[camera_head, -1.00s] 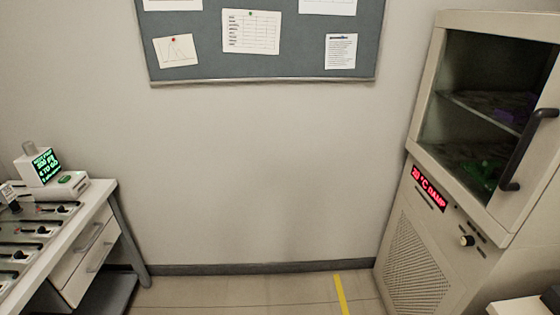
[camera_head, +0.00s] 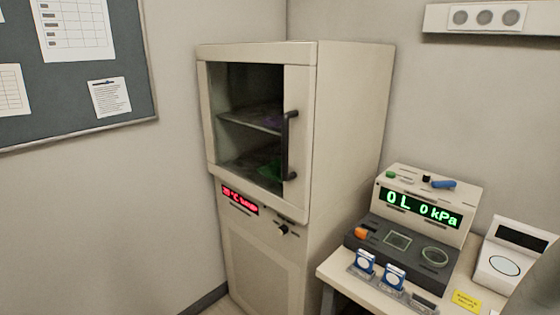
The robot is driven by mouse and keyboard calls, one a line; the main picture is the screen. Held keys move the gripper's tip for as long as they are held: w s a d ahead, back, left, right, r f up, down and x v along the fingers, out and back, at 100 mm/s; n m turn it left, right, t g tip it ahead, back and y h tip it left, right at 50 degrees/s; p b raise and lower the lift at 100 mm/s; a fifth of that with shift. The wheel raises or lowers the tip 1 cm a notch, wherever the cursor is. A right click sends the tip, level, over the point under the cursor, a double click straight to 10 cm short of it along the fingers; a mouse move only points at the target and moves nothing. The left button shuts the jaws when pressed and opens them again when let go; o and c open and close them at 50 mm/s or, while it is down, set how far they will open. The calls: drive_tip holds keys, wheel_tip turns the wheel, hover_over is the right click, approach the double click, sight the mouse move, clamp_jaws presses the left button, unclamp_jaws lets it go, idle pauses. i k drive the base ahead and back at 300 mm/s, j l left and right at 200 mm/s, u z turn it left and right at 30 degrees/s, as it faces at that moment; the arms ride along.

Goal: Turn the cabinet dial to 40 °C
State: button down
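The cabinet (camera_head: 262,256) stands in the room's corner, a tall beige unit with a glass door (camera_head: 246,122) and a dark vertical handle (camera_head: 290,146). The door looks closed. Its small dark dial (camera_head: 283,229) sits on the panel below the door, to the right of a red lit display (camera_head: 240,200). The display text is too small to read surely; it shows °C and a word. Inside, a purple thing and a green thing lie on the shelves. My gripper is not in view.
A bench (camera_head: 350,270) at right holds an instrument with a green display (camera_head: 419,208) reading 0 L 0 kPa, several small devices and a white scale-like unit (camera_head: 512,256). A notice board (camera_head: 85,60) hangs at left.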

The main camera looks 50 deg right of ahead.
sight(282, 230)
drive_tip(key=i+j+z, duration=0.15)
drive_tip(key=i, duration=0.4)
drive_tip(key=i+j+z, duration=0.15)
drive_tip(key=i, duration=0.45)
